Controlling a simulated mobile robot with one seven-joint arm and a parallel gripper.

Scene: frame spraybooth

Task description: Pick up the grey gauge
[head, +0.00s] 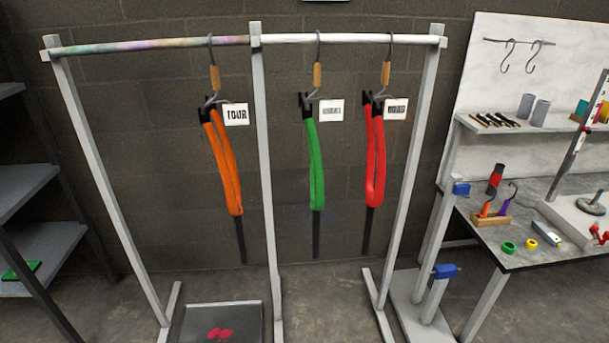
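A small, long grey object (547,233) with dark and yellow parts lies on the bench (500,258) at the right. It may be the grey gauge, but it is too small to be sure. A green ring (508,248) and a yellow ring (532,244) lie just to its left. My gripper is not in view.
A rack (265,180) with hanging orange, green and red frames fills the middle. A wooden holder (490,219) with tools stands on the bench, and two grey cylinders (540,113) stand on the shelf above. Dark shelves (35,240) are at the left.

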